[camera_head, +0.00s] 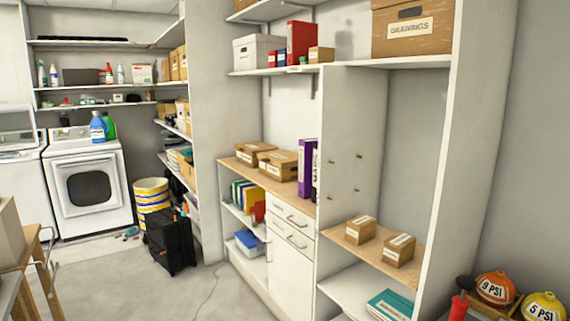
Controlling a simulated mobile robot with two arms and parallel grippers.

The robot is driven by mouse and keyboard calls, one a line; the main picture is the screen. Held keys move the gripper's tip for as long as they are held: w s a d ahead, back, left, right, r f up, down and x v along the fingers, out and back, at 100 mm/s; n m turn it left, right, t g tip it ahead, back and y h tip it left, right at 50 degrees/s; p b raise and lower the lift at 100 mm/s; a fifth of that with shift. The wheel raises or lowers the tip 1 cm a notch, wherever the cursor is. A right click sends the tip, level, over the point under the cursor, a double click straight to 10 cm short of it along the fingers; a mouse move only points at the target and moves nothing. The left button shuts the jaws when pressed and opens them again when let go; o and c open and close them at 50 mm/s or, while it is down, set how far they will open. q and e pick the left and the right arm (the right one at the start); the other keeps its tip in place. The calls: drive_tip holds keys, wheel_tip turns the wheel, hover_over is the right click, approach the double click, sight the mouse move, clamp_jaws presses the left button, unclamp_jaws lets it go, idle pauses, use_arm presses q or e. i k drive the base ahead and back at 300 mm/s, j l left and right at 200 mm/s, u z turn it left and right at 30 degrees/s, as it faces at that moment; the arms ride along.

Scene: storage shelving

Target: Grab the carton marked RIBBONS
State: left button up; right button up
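No carton label that I can read says RIBBONS. Two small brown cartons with white labels, a left one (360,229) and a right one (399,249), sit apart on the lower wooden shelf (345,250) at centre right. Two more labelled brown cartons, a left one (253,154) and a right one (279,164), stand on the wooden counter (240,166) above the drawers. Their labels are too small to read. A large carton (414,28) marked DRAWINGS is on the top shelf. Neither of my grippers is in view.
Purple binders (306,165) stand beside the counter cartons. A teal book (390,305) lies below the lower wooden shelf. Orange (497,287) and yellow (543,307) caps are at the lower right. A black suitcase (171,240) and striped bin (151,196) stand at left.

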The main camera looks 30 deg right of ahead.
sight(399, 248)
drive_tip(key=i+j+z, duration=0.15)
drive_tip(key=z, duration=0.25)
drive_tip(key=i+j+z, duration=0.2)
drive_tip(key=z, duration=0.2)
drive_tip(key=i+j+z, duration=0.2)
drive_tip(key=z, duration=0.25)
drive_tip(key=j+z, duration=0.1)
drive_tip(key=z, duration=0.15)
